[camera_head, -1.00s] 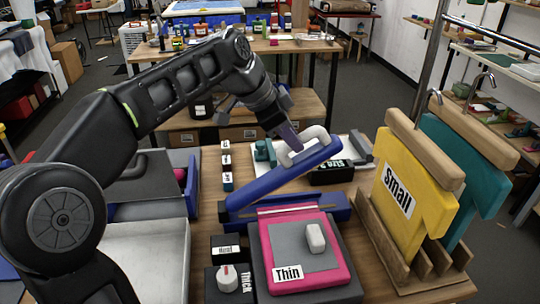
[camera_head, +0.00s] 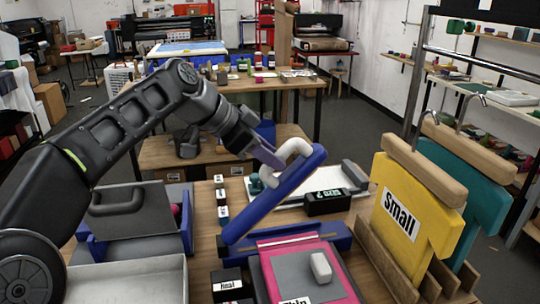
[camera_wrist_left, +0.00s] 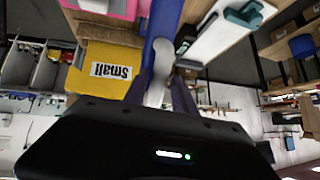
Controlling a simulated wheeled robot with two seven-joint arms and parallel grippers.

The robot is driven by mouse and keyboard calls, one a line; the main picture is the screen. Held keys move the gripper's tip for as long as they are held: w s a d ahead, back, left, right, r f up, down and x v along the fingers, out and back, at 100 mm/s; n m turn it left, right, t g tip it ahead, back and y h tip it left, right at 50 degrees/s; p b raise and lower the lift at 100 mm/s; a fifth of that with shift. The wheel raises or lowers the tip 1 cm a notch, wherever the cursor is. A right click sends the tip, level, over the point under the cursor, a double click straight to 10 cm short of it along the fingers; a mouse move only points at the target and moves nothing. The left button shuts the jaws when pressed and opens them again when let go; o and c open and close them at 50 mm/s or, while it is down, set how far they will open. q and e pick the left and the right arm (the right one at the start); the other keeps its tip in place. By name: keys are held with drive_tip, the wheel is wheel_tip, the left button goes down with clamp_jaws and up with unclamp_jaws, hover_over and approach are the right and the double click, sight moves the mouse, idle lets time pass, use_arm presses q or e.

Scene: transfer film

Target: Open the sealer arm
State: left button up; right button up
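The sealer is a blue bar-shaped machine on the wooden table, with its long base (camera_head: 318,238) lying flat. Its blue sealer arm (camera_head: 270,200) is tilted up steeply, hinged at the lower left, with its far end raised to the right. A white looped handle (camera_head: 293,153) sits on the raised end. My left gripper (camera_head: 268,157) is at the handle, and in the left wrist view its two purple fingers (camera_wrist_left: 162,88) are close on either side of the white handle (camera_wrist_left: 158,72). The blue arm also shows there (camera_wrist_left: 163,20). My right gripper is not in view.
A pink and grey pad marked Thin (camera_head: 300,270) lies in front of the sealer. A black box (camera_head: 327,202) stands behind it. Yellow (camera_head: 413,215) and teal (camera_head: 462,190) shirt-shaped boards stand in a wooden rack at right. A grey-lidded blue box (camera_head: 188,225) is at left.

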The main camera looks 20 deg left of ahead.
use_arm(q)
drive_tip(key=shift+o, duration=1)
drive_tip(key=v, duration=0.7)
drive_tip(key=shift+s+a+r, duration=0.15)
drive_tip(key=shift+s+r, duration=0.1)
drive_tip(key=shift+r, duration=0.05)
